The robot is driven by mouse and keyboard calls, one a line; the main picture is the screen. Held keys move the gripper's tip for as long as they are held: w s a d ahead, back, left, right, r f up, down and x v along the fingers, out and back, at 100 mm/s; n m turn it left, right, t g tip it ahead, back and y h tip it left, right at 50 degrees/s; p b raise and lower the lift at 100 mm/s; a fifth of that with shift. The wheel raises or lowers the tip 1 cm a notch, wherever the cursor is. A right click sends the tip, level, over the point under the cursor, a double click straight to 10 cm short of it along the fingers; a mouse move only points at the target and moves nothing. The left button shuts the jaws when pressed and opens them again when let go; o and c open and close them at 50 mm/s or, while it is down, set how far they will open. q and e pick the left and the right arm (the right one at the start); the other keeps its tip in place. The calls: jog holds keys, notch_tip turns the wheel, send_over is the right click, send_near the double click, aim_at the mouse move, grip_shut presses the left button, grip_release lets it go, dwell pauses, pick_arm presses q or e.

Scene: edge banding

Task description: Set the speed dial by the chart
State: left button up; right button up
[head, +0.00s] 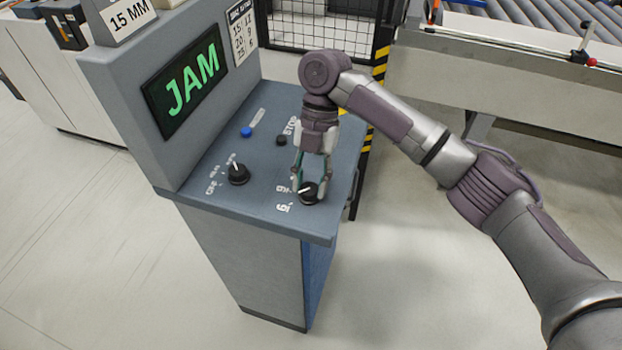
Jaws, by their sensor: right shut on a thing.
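The speed dial (308,195) is a black knob with a white pointer at the front right of the sloped console panel (265,205). Numbers are printed beside it, partly hidden by my gripper. My right gripper (310,186) points down and is shut on this dial. A white card (130,17) on top of the console reads "15 MM". My left gripper is not in view.
A second black dial (238,173) sits left on the panel. A blue button (246,132) and a dark button (281,140) near "STOP" lie behind. The screen (184,79) shows "JAM" in green. A roller conveyor (520,35) and mesh fence (320,25) stand behind.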

dwell(0.5)
jog(key=o, duration=1.1)
jog(key=shift+o, duration=0.2)
jog(key=shift+r, duration=0.1)
jog(key=v, duration=1.1)
jog(key=shift+r, duration=0.4)
jog(key=shift+w, duration=0.15)
